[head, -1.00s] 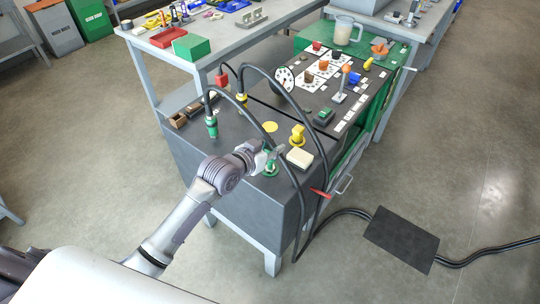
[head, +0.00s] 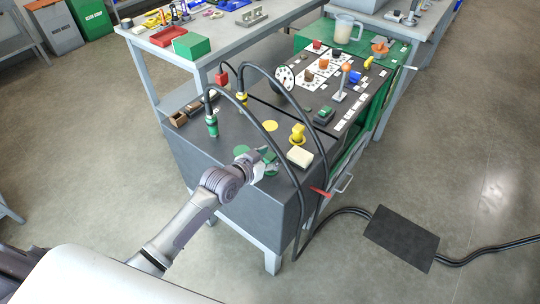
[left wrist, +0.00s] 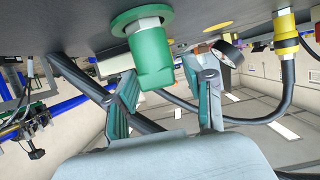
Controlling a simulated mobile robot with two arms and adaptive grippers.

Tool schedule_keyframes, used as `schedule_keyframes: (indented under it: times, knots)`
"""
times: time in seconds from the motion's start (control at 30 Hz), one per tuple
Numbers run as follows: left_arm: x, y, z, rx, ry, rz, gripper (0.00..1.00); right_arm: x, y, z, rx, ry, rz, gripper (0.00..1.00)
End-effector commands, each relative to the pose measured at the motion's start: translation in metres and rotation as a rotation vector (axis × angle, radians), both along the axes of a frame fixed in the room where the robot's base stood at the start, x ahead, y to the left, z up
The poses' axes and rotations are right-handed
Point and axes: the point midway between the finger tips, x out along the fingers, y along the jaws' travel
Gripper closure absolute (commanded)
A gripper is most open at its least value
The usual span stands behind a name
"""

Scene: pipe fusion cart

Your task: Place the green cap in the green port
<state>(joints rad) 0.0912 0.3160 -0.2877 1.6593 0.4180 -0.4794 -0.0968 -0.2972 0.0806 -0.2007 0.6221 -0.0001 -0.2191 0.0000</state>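The green cap (left wrist: 152,55) hangs upside down in the left wrist view, with a silver hex collar between it and a round green flange, the green port (left wrist: 142,20), on the dark cart top. The cap appears upright and seated there. My left gripper (head: 268,160) is low over the cart's front part in the head view and partly hides that green fitting. In the left wrist view its fingers (left wrist: 165,100) stand apart on either side of the cap's end, with a visible gap on the right side. My right gripper is not in view.
A flat green disc (head: 241,151) lies left of the gripper. A yellow cap (head: 298,134) and a pale block (head: 300,157) stand to the right.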

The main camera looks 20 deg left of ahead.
Motion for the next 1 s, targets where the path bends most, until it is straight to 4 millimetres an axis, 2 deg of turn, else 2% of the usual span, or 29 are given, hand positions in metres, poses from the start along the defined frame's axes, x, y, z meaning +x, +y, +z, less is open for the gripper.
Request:
schedule_keyframes:
  times: [0.37, 0.47, 0.8, 1.0]
  knots:
    - [-0.004, 0.002, 0.004, 0.0, 0.001, 0.0, 0.45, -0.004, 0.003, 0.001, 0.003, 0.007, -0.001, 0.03]
    - [-0.017, 0.006, 0.009, 0.0, 0.001, 0.0, 0.45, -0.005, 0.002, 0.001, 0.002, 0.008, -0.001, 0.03]
    - [-0.079, 0.028, 0.036, 0.001, 0.002, -0.001, 0.45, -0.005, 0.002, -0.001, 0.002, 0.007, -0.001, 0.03]
    - [-0.1, 0.036, 0.046, 0.0, 0.001, 0.0, 0.45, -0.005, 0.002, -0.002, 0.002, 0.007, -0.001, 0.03]
